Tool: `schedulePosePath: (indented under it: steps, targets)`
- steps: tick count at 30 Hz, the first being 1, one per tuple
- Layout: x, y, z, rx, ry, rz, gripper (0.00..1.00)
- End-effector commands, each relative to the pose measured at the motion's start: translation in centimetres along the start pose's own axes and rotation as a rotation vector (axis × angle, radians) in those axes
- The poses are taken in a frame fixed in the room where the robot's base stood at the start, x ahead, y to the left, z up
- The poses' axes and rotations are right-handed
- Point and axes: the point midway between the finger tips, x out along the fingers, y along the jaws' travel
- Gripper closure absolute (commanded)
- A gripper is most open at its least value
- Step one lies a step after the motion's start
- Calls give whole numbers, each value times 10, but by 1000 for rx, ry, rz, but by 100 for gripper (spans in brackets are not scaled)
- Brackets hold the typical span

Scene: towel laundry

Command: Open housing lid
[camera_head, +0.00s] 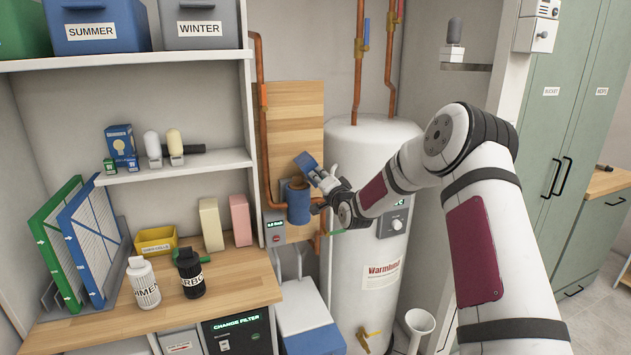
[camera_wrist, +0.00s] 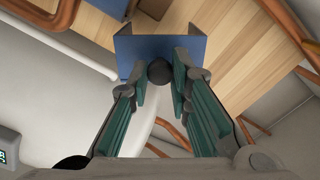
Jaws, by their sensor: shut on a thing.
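The blue filter housing (camera_head: 298,203) is fixed to the wooden wall panel, beside the water heater. Its blue lid (camera_head: 305,162) stands tilted up above the housing body, so the housing looks open. My gripper (camera_head: 324,182) is just right of the lid. In the wrist view, my gripper (camera_wrist: 164,82) is shut on a dark round knob (camera_wrist: 159,70) at the edge of the blue lid (camera_wrist: 150,45).
Copper pipes (camera_head: 263,130) run close around the housing. The white water heater (camera_head: 365,255) stands right behind my arm. A wooden counter (camera_head: 225,280) at left holds a white bottle (camera_head: 143,283), a black bottle (camera_head: 190,275) and upright filter panels (camera_head: 90,245).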

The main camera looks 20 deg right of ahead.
Motion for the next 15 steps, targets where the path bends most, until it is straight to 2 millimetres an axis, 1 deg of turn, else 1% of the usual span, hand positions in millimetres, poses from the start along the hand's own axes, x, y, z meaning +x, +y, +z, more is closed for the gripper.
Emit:
schedulePosePath:
  steps: [2,15]
  targets:
    - [0,3,-6,74,5,0,100]
    - [0,21,-20,489,4,0,100]
